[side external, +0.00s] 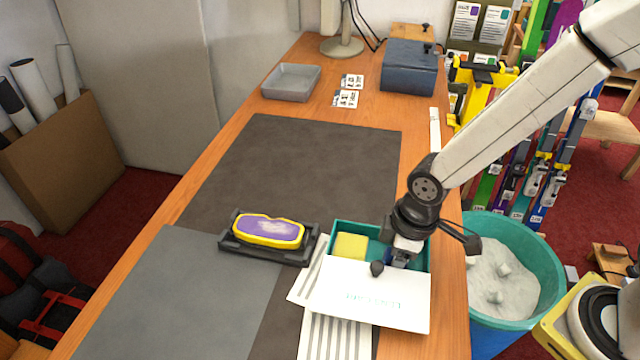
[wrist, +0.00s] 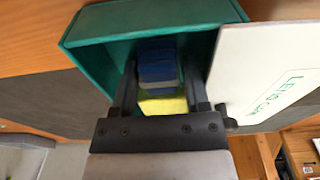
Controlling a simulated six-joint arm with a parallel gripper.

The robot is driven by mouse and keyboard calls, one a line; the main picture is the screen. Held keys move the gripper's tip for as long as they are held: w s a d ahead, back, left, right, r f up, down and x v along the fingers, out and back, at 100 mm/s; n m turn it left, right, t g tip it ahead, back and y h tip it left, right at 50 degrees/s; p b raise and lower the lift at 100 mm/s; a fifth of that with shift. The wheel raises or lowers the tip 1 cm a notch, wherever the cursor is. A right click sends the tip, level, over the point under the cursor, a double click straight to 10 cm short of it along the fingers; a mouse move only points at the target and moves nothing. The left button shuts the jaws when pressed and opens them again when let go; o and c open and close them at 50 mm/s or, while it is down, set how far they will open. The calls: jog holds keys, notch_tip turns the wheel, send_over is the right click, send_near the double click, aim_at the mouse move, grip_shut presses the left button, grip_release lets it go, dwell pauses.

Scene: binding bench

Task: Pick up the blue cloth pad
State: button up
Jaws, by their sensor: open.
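The blue cloth pad (wrist: 157,70) is inside an open teal box (wrist: 85,50), seen in the wrist view with banded blue and grey faces. In the side view only a small blue patch (side external: 399,262) shows under my gripper (side external: 394,266). My gripper reaches down into the box. In the wrist view, its two open fingers (wrist: 158,80) stand on either side of the blue pad; whether they touch it I cannot tell. A yellow pad (side external: 350,246) lies in the same box, to the left in the side view.
A white lettered panel (side external: 368,296) covers the box's near side. A dark tray with a purple and yellow brush-like item (side external: 268,230) stands left of it. A teal bucket (side external: 540,260) stands right of the bench. The dark mat (side external: 300,160) behind is clear.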

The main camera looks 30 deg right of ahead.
dwell(0.4)
grip_shut()
jog(key=shift+r, duration=0.1)
jog(key=shift+r, duration=4.9)
